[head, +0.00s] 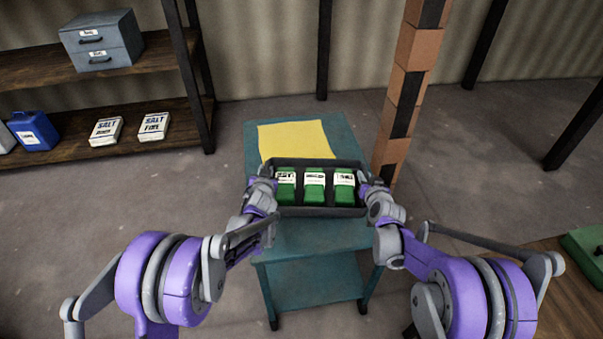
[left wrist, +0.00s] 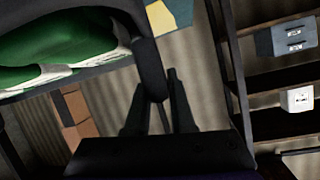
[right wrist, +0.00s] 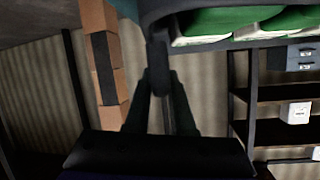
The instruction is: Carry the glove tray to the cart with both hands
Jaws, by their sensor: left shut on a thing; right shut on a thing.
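The dark glove tray (head: 318,211) holds a row of 3 green packs with white labels, the middle one (head: 314,186) between the others. It is over the teal cart (head: 310,282), in front of a yellow sheet (head: 293,138) on the cart's top. I cannot tell whether the tray touches the cart. My left gripper (head: 264,186) is shut on the tray's left end; its fingers (left wrist: 158,100) close around the handle in the left wrist view. My right gripper (head: 366,188) is shut on the right end; the right wrist view shows its fingers (right wrist: 160,90) at the handle.
A brick-coloured post (head: 405,85) stands close to the cart's right side. A wooden shelf (head: 90,140) at the left holds a drawer box (head: 101,42), salt packs (head: 154,126) and a blue container (head: 34,131). A green case (head: 585,252) lies at the right. Floor is open left of the cart.

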